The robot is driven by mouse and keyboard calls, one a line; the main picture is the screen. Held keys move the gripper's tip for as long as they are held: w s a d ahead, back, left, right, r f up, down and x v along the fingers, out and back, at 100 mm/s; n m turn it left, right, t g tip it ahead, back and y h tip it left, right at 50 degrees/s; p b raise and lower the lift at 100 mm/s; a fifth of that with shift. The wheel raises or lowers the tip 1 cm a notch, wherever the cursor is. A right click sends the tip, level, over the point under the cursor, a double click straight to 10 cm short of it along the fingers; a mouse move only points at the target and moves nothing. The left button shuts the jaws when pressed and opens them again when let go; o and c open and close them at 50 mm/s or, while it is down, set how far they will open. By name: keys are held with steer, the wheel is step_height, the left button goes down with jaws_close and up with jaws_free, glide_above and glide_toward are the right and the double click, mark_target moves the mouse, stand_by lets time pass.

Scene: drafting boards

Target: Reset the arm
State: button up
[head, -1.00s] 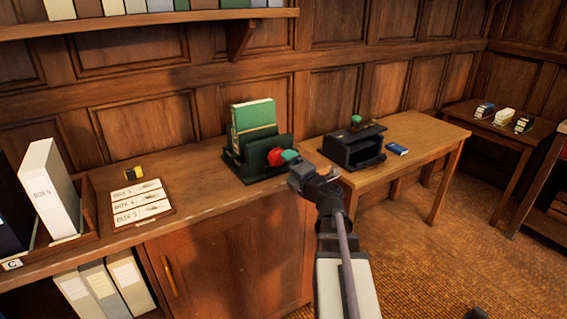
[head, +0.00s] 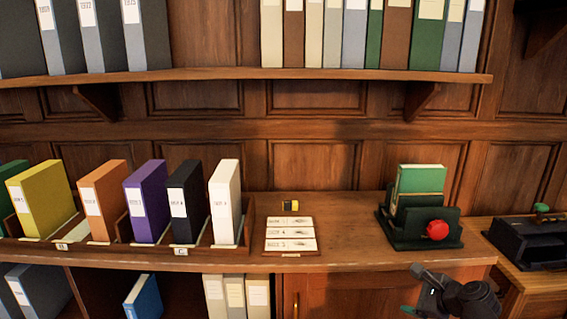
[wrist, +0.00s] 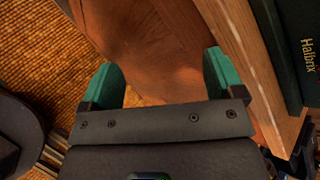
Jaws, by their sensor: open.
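My gripper (wrist: 162,76) is open and empty in the wrist view, its two teal fingers apart with a wooden surface and woven floor beyond them. In the head view my gripper (head: 408,309) hangs at the lower right, in front of the counter's front edge and below the dark green holder (head: 425,243). The fingers are mostly cut off or hidden there.
The holder, with a red knob (head: 437,230) and a green book (head: 419,180), stands on the wooden counter (head: 350,210). Label cards (head: 290,233) and a yellow-black block (head: 290,205) lie left of it. Coloured box files (head: 146,202) stand further left. A black device (head: 530,240) sits right.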

steer(key=s+a+f+n+g+h, duration=0.25)
steer(key=s+a+n+g, duration=0.25)
steer(key=a+n, duration=0.5)
steer(key=s+a+f+n+g+h, duration=0.2)
steer(key=s+a+f+n+g, duration=0.25)
steer(key=a+n, duration=0.55)
step_height(320, 180, up, 12)
steer(key=d+n+p, duration=0.2)
steer(key=p, duration=1)
steer(key=shift+d+f, duration=0.2)
steer(key=shift+d, duration=0.1)
stand_by(4.0)
